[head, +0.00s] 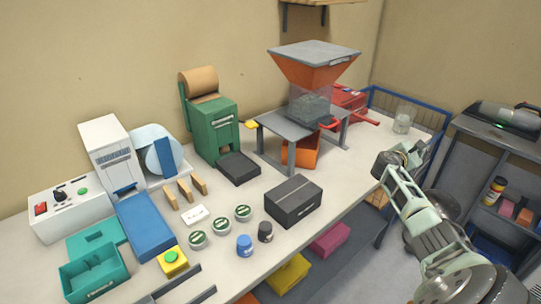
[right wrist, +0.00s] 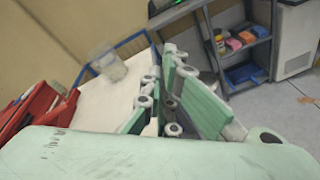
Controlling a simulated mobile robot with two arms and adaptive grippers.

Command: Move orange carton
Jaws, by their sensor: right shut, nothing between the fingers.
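I cannot tell for sure which thing is the orange carton. An orange bin (head: 299,154) stands under the grey stand on the table. Small orange-pink blocks (head: 525,217) sit on a shelf of the grey rack at the right, and the right wrist view shows them too (right wrist: 247,37). My right gripper (head: 392,160) is above the table's right end, shut and empty, to the right of the orange bin and left of the rack. Its closed fingers show in the right wrist view (right wrist: 163,100). My left gripper is in no view.
A black box (head: 293,201) stands mid-table, with jars in front of it. A glass jar (head: 403,119) and a blue rail (head: 408,104) are at the table's far right end. Red-handled equipment (head: 350,98) stands behind the hopper. Floor shows between table and rack.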

